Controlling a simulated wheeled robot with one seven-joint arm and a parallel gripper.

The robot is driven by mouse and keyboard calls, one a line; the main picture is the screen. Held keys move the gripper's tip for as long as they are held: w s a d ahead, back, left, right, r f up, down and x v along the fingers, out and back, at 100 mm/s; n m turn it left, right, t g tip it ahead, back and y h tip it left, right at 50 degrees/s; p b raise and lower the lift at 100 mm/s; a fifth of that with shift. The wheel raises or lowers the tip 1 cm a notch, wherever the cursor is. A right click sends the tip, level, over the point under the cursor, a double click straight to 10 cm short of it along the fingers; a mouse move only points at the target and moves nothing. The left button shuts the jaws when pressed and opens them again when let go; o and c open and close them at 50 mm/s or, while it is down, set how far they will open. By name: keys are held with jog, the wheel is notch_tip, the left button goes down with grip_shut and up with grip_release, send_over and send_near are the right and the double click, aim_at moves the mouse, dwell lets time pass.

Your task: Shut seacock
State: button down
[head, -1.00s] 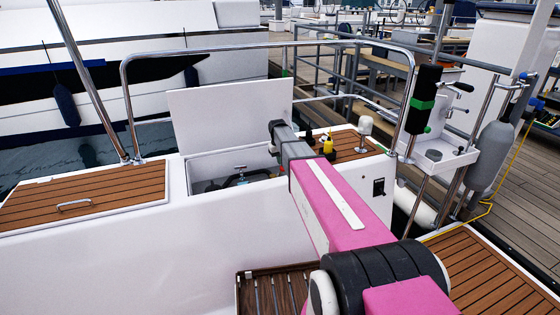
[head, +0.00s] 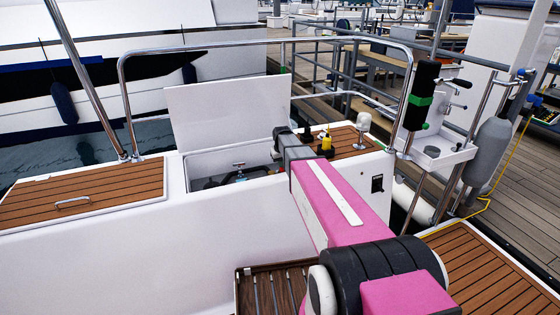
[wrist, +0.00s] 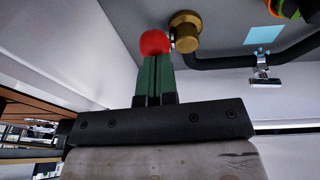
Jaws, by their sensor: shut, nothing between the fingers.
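The seacock shows in the wrist view as a brass round fitting (wrist: 186,30) with a red rounded handle end (wrist: 154,43) beside it. My gripper (wrist: 154,62) has green fingers, shut together and empty. Their tips are right at the red handle end and overlap it in the picture; I cannot tell whether they touch it. In the head view my arm reaches over the open locker (head: 205,160), and the fingers and the seacock's handle are hidden there.
A black hose (wrist: 225,62) runs right from the brass fitting, near a metal clamp (wrist: 262,75). The locker's white lid (head: 230,105) stands raised behind the opening. A yellow-and-black item (head: 326,145) and a pale knob (head: 363,122) stand on the teak to the right.

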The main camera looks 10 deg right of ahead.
jog(key=s+f, duration=0.4)
jog(key=shift+s+d+f, duration=0.15)
jog(key=shift+d, duration=0.3)
dwell(0.3)
dwell(0.3)
jog(key=s+r, duration=0.2)
jog(key=r, duration=0.1)
jog(key=s+r, duration=0.2)
jog(key=r, duration=0.2)
jog(key=s+r, duration=0.2)
jog(key=r, duration=0.2)
jog(key=shift+s+a, duration=0.1)
jog(key=shift+s, duration=0.1)
jog(key=s+f+m+g, duration=0.1)
jog(key=s+f, duration=0.3)
jog(key=s, duration=0.5)
jog(key=s+a+f+m+g, duration=0.1)
jog(key=s+f, duration=0.3)
jog(key=s, duration=0.5)
jog(key=shift+s+f, duration=0.15)
jog(key=shift+s, duration=0.25)
